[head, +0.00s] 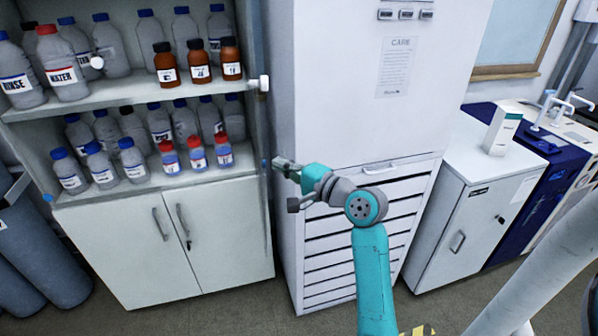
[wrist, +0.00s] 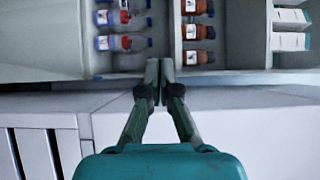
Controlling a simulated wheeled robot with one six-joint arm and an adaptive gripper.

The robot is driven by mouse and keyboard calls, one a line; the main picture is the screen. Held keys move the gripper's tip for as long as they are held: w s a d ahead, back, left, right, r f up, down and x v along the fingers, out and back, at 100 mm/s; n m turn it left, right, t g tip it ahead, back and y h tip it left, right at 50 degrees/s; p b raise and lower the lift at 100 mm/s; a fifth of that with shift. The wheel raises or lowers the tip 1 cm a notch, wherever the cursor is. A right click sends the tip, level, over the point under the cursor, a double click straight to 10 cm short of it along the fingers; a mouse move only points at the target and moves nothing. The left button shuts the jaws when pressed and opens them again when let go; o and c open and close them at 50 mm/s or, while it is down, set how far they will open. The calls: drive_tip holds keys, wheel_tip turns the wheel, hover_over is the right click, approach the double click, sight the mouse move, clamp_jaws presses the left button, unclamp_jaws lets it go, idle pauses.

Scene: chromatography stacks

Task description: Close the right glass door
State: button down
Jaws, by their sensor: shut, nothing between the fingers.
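The cabinet with open-looking shelves (head: 150,92) stands at the left in the head view. Its right glass door (head: 264,120) appears nearly edge-on at the cabinet's right side, with a white knob (head: 263,84) on it; it looks swung outward. The pane is hard to make out, and I cannot tell its exact angle. My gripper (head: 278,162) is shut and empty, pointing left close to the door's lower end. I cannot tell whether it touches. In the wrist view, the closed fingertips (wrist: 160,65) lie in front of the shelf edges; the glass is not clearly visible there.
Brown bottles (head: 198,60) and red-capped bottles (head: 197,154) stand on the shelves. Another white knob (head: 97,62) shows at the left. A tall white cabinet with drawers (head: 330,60) stands close behind my gripper. A low white cabinet (head: 470,200) is at right.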

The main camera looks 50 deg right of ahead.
drive_tip(key=shift+w+a, duration=0.95)
drive_tip(key=shift+a, duration=0.15)
